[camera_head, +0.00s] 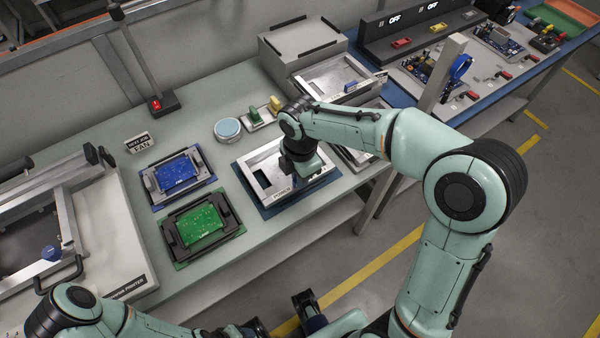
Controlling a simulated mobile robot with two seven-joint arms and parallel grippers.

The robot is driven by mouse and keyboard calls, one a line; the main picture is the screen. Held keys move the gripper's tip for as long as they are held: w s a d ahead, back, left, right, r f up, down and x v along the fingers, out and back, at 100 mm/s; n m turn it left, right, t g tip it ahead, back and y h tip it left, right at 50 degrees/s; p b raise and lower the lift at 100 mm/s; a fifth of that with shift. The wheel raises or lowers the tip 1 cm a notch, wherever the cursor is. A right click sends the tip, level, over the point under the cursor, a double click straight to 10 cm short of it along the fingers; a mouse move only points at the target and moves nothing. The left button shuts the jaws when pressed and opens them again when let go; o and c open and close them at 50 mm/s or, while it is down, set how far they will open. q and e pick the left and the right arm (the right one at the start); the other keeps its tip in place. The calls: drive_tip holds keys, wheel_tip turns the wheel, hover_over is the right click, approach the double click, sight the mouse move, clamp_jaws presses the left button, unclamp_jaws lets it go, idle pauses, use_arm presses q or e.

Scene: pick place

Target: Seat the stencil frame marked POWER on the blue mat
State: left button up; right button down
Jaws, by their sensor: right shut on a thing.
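The stencil frame marked POWER (283,190) is a silver metal frame with a dark opening. It lies over the blue mat (268,213), whose border shows along the frame's left, front and right sides. I cannot tell whether the frame touches the mat or hangs just above it. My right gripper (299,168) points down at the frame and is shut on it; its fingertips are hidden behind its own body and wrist. My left gripper (283,318) is low at the bottom edge, away from the frame, partly cut off, its jaws unclear.
Left of the mat are a green board (203,226) and a blue board (179,174) in dark holders. Behind are a round light-blue tin (227,129) and a FAN sign (140,142). More silver frames (335,78) stand at the back right. A printer (110,240) fills the left.

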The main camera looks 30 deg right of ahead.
use_arm(q)
drive_tip(key=shift+f, duration=0.15)
use_arm(e)
drive_tip(key=shift+f, duration=0.35)
idle(0.5)
drive_tip(key=c, duration=1.1)
unclamp_jaws()
drive_tip(key=c, duration=0.3)
drive_tip(key=shift+r+p, duration=2.75)
drive_tip(key=shift+r, duration=0.8)
use_arm(q)
wheel_tip(320, 180, up, 6)
drive_tip(key=w, duration=0.2)
use_arm(e)
drive_tip(key=shift+f, duration=0.1)
